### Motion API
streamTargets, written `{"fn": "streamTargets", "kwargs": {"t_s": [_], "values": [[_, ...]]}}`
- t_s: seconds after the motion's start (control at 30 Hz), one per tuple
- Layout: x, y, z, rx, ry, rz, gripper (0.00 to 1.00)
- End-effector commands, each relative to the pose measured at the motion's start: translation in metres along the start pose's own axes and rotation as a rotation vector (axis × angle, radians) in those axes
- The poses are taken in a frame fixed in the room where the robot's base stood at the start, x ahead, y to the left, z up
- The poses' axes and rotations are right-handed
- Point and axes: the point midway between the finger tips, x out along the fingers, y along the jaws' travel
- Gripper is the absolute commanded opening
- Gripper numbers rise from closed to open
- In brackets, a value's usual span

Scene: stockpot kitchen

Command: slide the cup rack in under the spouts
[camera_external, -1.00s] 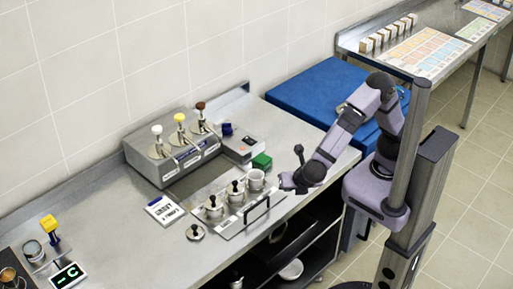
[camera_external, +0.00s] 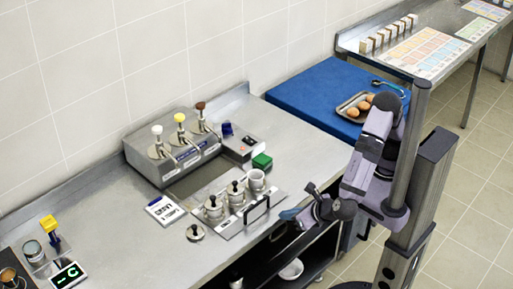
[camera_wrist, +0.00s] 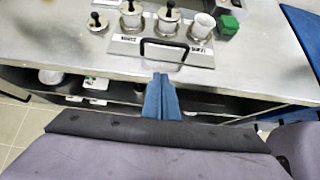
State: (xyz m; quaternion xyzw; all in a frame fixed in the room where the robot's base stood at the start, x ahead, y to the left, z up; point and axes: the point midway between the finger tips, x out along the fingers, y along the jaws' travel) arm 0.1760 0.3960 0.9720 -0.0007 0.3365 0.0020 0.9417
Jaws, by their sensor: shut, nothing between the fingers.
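The cup rack (camera_external: 228,224) is a metal tray with a black front handle (camera_external: 257,210), lying on the steel counter in front of the dispenser. It holds cups with black-knobbed lids and one open white cup (camera_external: 256,180) at its right end. The rack also shows in the wrist view (camera_wrist: 126,44), its handle (camera_wrist: 163,44) toward me. The dispenser (camera_external: 172,160) has three pumps with white, yellow and brown tops; its spouts point toward the front. My gripper (camera_external: 283,217) has blue fingers, shut and empty (camera_wrist: 161,80), in front of the handle and apart from it.
A green block (camera_external: 262,161) is just behind the rack's right end. A loose black-knobbed lid (camera_external: 195,233) lies left of it, and a label card (camera_external: 164,209) behind that. A dark recessed strip (camera_external: 200,180) lies between rack and dispenser. Shelves are under the counter edge.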

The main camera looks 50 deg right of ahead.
Motion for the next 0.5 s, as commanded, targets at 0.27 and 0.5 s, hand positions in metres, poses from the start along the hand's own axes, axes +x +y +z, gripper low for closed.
{"fn": "streamTargets", "kwargs": {"t_s": [0.27,0.5], "values": [[0.051,-0.002,0.001,-0.001,0.001,-0.007,0.0],[0.082,-0.001,0.015,0.003,0.001,-0.004,0.0]]}}
